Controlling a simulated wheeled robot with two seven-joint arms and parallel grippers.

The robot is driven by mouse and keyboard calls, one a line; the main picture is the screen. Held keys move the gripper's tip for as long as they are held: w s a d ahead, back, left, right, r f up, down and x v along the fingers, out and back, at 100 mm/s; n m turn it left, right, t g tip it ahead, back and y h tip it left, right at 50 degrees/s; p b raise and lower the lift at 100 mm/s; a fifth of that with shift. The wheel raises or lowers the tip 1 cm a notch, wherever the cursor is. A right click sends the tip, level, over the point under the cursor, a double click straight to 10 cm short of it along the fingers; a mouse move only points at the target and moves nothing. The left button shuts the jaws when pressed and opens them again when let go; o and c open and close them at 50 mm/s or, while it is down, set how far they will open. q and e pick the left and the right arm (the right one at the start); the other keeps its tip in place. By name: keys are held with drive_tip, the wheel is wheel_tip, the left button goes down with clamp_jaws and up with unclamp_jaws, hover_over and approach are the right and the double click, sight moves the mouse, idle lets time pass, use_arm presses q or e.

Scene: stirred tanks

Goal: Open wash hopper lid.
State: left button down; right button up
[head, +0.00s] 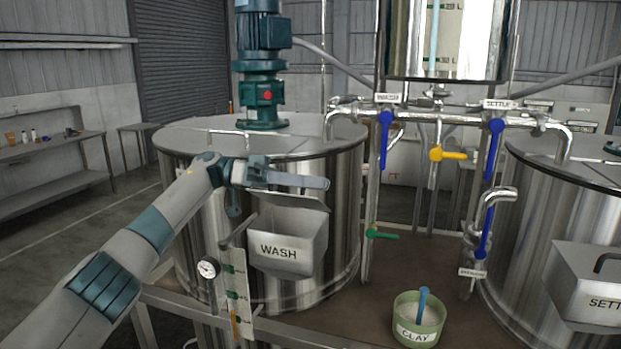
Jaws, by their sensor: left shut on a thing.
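The wash hopper (287,250) is a grey metal box labelled WASH on the front of the left steel tank (340,200). Its lid (305,201) is tilted up, with its front edge raised above the box and a gap showing the hopper's inside. My left gripper (302,181) lies along the top of the lid and is shut on it. The lid's handle is hidden by the fingers. My right gripper is not in view.
A gauge (208,268) and a panel with green levers (235,290) stand just left of the hopper. A CLAY tub (418,335) with a blue scoop is on the deck at front right. Pipes with blue-handled valves (385,138) rise right of the tank. The settle hopper (590,285) is at far right.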

use_arm(q)
drive_tip(key=c, duration=1.9)
unclamp_jaws()
drive_tip(key=shift+w, duration=0.1)
drive_tip(key=shift+r, duration=0.1)
